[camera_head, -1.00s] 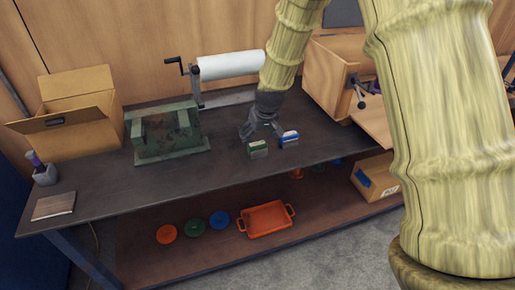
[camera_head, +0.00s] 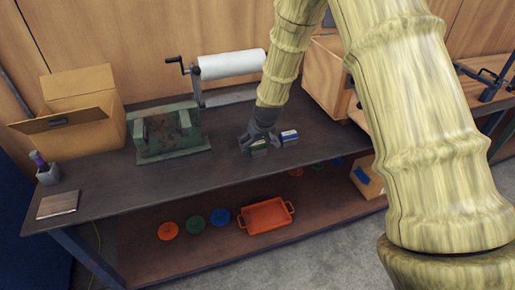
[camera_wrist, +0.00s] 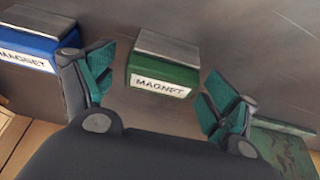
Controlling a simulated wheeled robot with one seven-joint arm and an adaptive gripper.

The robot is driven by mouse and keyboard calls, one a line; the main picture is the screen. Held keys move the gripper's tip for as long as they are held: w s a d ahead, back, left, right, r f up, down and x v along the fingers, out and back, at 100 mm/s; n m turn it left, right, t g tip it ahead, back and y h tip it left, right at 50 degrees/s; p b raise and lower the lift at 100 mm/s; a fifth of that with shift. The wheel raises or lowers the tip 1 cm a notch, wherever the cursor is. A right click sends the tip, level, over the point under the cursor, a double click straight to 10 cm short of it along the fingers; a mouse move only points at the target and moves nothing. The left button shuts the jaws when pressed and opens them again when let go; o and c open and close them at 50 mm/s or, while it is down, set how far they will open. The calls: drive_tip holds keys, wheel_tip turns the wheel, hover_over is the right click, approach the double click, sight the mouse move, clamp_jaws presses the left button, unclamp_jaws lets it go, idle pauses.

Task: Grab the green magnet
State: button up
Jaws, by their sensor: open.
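The green magnet (camera_wrist: 163,75) is a small block with a grey top and a white "MAGNET" label. In the wrist view it lies between my gripper's two open fingers, nearer the left one, with gaps on both sides. In the head view the green magnet (camera_head: 259,150) sits on the dark tabletop, partly hidden by my gripper (camera_head: 258,143), which is over it. My gripper (camera_wrist: 158,88) is open and empty. A blue magnet (camera_head: 289,137) stands just right of the green one; in the wrist view the blue magnet (camera_wrist: 38,48) is left of the left finger.
The green metal block fixture (camera_head: 172,135) stands left of my gripper; a green edge (camera_wrist: 285,145) shows at the wrist view's lower right. A paper roll (camera_head: 230,64) is behind. A wooden cabinet (camera_head: 325,80) is at right. The front tabletop (camera_head: 190,178) is clear.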

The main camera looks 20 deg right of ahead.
drive_tip(key=c, duration=1.4)
drive_tip(key=shift+r, duration=0.15)
